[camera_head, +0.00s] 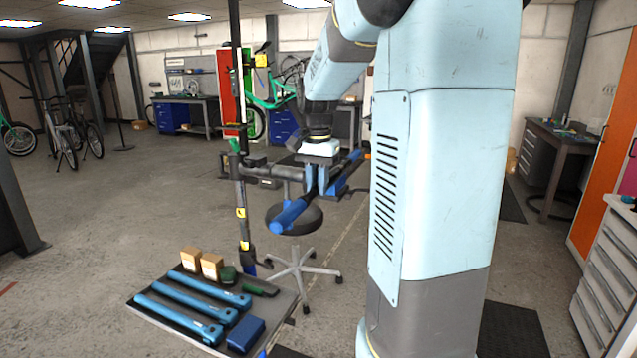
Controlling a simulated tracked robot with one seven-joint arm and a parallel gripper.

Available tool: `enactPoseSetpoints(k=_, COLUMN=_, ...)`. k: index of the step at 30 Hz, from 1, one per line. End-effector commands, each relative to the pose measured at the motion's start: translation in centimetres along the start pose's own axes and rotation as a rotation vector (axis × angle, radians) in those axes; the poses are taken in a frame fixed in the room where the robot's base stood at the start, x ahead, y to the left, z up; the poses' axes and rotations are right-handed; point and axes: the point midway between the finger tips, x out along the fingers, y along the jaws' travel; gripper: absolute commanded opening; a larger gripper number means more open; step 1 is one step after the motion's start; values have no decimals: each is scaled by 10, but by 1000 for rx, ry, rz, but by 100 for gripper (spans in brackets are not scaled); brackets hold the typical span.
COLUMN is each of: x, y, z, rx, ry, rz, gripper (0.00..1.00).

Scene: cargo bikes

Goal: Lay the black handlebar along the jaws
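My gripper (317,180) points down in the middle of the view, above a round black stool. Its fingers sit at the middle of a slanting bar, dark with blue ends (290,213), which I take to be the handlebar. The bar runs from lower left to upper right, and the fingers look shut on it. A work stand with a dark pole (241,205) stands just left, and its clamp arm (272,171) reaches toward the gripper. The clamp's jaws are small and partly hidden behind my gripper and the bar, so I cannot tell whether they touch the bar.
The black stool seat (308,221) is below the bar. A low dark tray (153,312) at front left holds several blue tubes, two cardboard boxes (191,258) and a blue box (246,334). A grey drawer cabinet (606,285) stands right.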

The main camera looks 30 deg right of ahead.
Motion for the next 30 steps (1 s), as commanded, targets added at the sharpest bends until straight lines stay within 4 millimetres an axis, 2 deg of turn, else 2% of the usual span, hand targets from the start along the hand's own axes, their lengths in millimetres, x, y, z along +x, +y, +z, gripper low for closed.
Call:
enactPoseSetpoints(k=2, x=0, y=0, z=0, rx=0, ry=1, rz=-1, gripper=29)
enactPoseSetpoints(k=9, x=0, y=0, z=0, rx=0, ry=0, rz=0, gripper=52)
enactPoseSetpoints(k=19, x=-4, y=0, z=0, rx=0, ry=0, rz=0, gripper=52)
enactPoseSetpoints(k=23, x=-18, y=0, z=-1, rx=0, ry=2, rz=-2, gripper=52)
enactPoseSetpoints(k=30, x=-63, y=-1, z=-1, rx=0, ry=3, rz=-2, gripper=52)
